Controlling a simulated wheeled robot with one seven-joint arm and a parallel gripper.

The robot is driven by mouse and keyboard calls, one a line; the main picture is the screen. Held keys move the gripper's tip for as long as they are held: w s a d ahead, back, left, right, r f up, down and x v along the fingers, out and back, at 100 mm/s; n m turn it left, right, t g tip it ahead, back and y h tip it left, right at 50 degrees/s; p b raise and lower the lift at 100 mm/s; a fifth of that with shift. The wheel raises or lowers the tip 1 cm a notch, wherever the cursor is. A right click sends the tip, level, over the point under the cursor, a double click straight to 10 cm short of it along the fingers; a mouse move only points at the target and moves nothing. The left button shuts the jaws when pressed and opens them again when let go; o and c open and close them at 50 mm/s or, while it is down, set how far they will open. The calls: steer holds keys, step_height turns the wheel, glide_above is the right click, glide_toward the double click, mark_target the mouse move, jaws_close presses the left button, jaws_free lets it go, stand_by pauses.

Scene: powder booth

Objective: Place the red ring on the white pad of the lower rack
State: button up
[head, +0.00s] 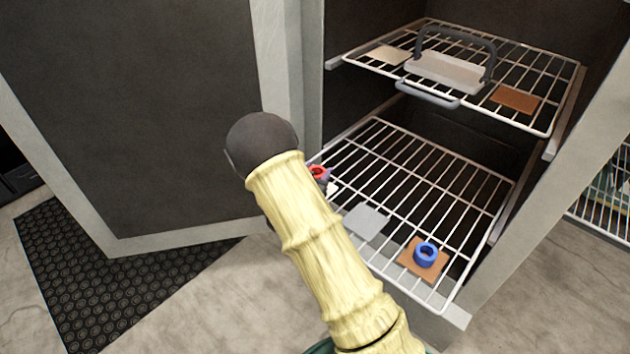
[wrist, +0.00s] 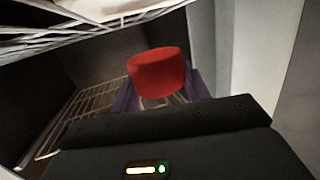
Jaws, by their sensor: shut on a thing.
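The red ring (wrist: 158,74) is held between the purple fingers of my gripper (wrist: 160,90) in the wrist view. In the head view the red ring (head: 318,172) shows just past my arm, at the left edge of the lower rack (head: 440,168). My arm hides most of the gripper there. A small white patch (head: 332,188) beside the ring may be part of the white pad; the rest is hidden, so I cannot tell. I cannot tell the ring's height above the rack, but no contact is visible.
A bare grey pad (head: 366,222) lies mid-rack. A blue ring (head: 426,254) sits on a brown pad (head: 408,265) at the front right. The upper rack (head: 545,75) overhangs, with a handled tray (head: 445,72). The open door (head: 150,110) stands left.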

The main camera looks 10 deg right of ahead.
steer(key=shift+w+a+f+b, duration=0.1)
steer(key=shift+w+f+b, duration=0.1)
steer(key=shift+f, duration=0.45)
steer(key=shift+w+d+f+b, duration=0.1)
steer(key=shift+f+b, duration=0.15)
steer(key=shift+f, duration=0.4)
steer(key=shift+w+a+f+b, duration=0.1)
steer(key=shift+f+b, duration=0.1)
steer(key=shift+f, duration=0.45)
steer(key=shift+f, duration=0.2)
steer(key=o, duration=1.1)
steer(key=shift+c, duration=0.2)
steer(key=shift+r, duration=0.1)
steer(key=shift+r, duration=0.2)
steer(key=p+v, duration=0.1)
steer(key=v, duration=1.1)
steer(key=shift+f+p, duration=0.2)
steer(key=shift+p, duration=0.15)
